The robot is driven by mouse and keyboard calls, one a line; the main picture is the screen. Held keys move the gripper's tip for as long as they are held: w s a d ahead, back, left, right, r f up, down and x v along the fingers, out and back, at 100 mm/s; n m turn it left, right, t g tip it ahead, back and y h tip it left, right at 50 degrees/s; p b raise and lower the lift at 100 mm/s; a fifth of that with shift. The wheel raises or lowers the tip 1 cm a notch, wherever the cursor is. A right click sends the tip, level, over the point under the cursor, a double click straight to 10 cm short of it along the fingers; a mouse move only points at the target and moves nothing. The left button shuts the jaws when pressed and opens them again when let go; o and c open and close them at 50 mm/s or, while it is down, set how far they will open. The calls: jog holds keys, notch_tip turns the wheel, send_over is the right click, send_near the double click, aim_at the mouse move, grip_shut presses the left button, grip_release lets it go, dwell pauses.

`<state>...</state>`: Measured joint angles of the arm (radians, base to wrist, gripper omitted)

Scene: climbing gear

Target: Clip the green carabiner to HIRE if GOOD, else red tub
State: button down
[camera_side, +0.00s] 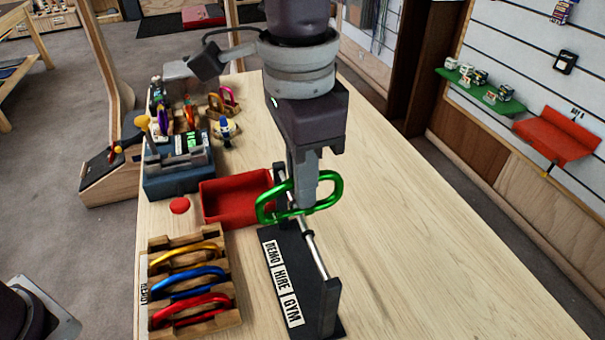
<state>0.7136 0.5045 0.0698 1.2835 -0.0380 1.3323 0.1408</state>
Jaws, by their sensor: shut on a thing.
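My gripper (304,200) is shut on the green carabiner (331,200) and holds it tilted over the far part of a black rack. The rack (330,308) has a metal rail (317,259) and a label strip reading DEMO, HIRE (281,282) and GYM. The carabiner's lower edge overlaps the rail's far end in this view; I cannot tell if it is around the rail or in front of it. The red tub (224,201) stands just left of the carabiner and looks empty. I cannot read any GOOD mark; a blue device (180,167) behind has a small greenish display.
A wooden rack (155,262) with yellow, blue and red carabiners stands at the front left. A red button (179,205) lies left of the tub. More gear clutters the table's back left. The table (430,265) is clear on the right.

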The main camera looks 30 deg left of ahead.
aim_at(275, 197)
jog(key=shift+f, duration=0.2)
jog(key=shift+f, duration=0.85)
jog(key=shift+s+a+f, duration=0.1)
jog(key=shift+f, duration=0.45)
jog(key=shift+s+a, duration=0.15)
jog(key=shift+s+a+f, duration=0.15)
jog(key=shift+s+a, duration=0.2)
dwell(0.3)
jog(key=shift+a, duration=0.1)
jog(key=shift+s+a, duration=0.45)
jog(key=shift+s, duration=0.1)
